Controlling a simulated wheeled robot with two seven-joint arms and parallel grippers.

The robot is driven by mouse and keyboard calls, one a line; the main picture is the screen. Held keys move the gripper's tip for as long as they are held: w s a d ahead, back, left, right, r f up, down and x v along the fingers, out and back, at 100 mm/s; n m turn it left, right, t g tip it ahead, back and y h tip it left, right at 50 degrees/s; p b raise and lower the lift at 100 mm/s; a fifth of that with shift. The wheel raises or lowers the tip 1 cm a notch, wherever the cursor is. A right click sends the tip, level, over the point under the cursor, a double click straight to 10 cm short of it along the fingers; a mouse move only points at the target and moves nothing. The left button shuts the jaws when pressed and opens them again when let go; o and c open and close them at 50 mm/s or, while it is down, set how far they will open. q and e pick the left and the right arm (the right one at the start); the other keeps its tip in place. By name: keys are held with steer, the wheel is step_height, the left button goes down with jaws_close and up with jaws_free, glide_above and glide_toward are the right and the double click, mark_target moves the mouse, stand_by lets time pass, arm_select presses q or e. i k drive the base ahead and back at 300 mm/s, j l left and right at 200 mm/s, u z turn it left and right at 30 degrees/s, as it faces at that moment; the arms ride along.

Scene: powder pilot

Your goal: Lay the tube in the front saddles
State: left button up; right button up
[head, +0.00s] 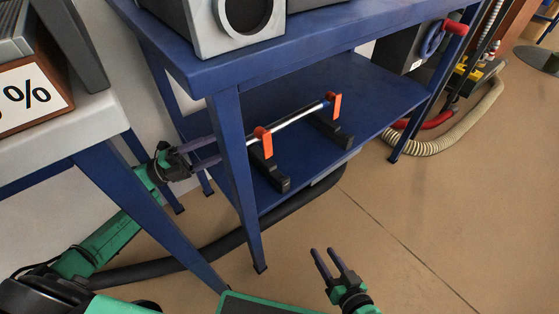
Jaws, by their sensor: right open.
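A thin, silvery tube (298,118) runs between two black saddles with upright orange parts on the blue lower shelf. One saddle (270,172) is nearer, the other (333,127) is farther to the right. The tube meets both orange parts; I cannot tell whether it rests fully in them. My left gripper (218,151) reaches in from the left at the tube's near end. Its fingers look apart, but a table leg hides their tips, so its hold is unclear. My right gripper (328,251) is open and empty, low over the floor in front of the table.
The blue table (345,50) has a front leg (237,170) between my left gripper and the tube. A grey machine (225,30) stands on top. A dark hose (215,250) lies on the floor. The floor at right is mostly clear; a beige hose (465,133) lies behind.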

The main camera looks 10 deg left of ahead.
mark_target(280, 125)
steer(key=k+j, duration=0.75)
steer(key=j, duration=0.2)
